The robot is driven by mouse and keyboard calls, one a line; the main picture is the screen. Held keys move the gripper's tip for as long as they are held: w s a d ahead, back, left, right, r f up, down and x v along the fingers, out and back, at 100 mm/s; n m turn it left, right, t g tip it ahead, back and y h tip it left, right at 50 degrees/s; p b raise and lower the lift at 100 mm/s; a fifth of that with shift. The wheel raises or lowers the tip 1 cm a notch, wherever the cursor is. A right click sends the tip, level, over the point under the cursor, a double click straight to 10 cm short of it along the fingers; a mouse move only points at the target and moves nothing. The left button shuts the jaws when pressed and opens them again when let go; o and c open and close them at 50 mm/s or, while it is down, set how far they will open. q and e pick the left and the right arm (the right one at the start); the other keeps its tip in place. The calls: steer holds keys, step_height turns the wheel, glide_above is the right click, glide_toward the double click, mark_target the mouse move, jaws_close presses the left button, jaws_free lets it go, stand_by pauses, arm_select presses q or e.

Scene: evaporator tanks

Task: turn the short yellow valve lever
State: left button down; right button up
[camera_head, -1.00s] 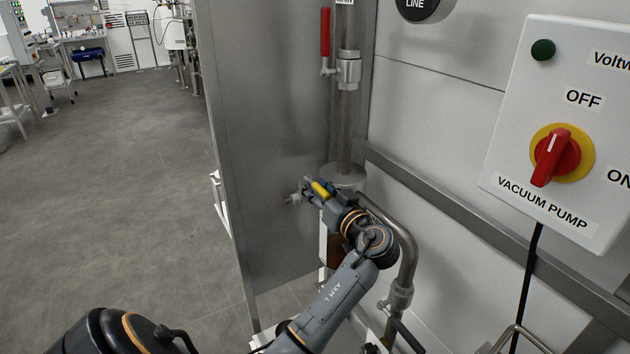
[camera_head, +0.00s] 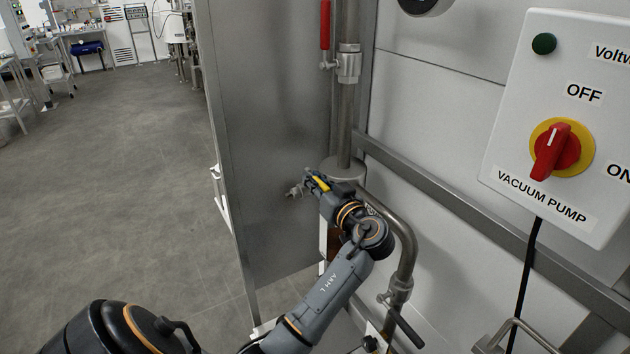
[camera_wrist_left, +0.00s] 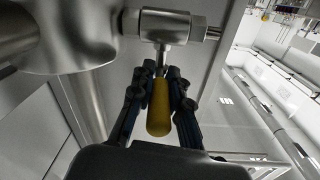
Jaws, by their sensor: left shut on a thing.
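The short yellow valve lever (camera_head: 321,184) shows as a small yellow strip between the fingers of my left gripper (camera_head: 312,180) in the head view. In the left wrist view the yellow handle (camera_wrist_left: 159,108) lies between both fingers of my left gripper (camera_wrist_left: 160,78), which is shut on it. The lever's thin metal stem runs up to a metal valve body (camera_wrist_left: 166,24). In the head view a small metal fitting (camera_head: 295,191) shows just left of the fingertips. My right gripper is not in view.
A steel panel (camera_head: 270,120) stands behind and left of the gripper. A vertical pipe with a red lever (camera_head: 325,25) rises above. A bent pipe (camera_head: 405,245) runs close to the right of my arm. A vacuum pump switch box (camera_head: 560,130) is on the right.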

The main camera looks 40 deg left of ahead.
arm_select(q)
steer(key=shift+f+t, duration=0.1)
steer(key=shift+t, duration=0.2)
steer(key=shift+s+a+m+t+h+b, duration=0.1)
steer(key=shift+s+m+t+h+b, duration=0.25)
steer(key=shift+m+t, duration=0.4)
steer(key=shift+s+a+m+t+h+p, duration=0.15)
steer(key=shift+m+t+h, duration=0.65)
steer(key=shift+t, duration=0.2)
steer(key=shift+s+a+m+t+h+p, duration=0.2)
steer(key=shift+m+t+h, duration=0.55)
steer(key=shift+t, duration=0.3)
steer(key=shift+s+a+m+t+h+p, duration=0.1)
steer(key=shift+s+m+t+h+p, duration=0.05)
steer(key=shift+m+t+h, duration=0.75)
steer(key=c, duration=1.3)
jaws_free()
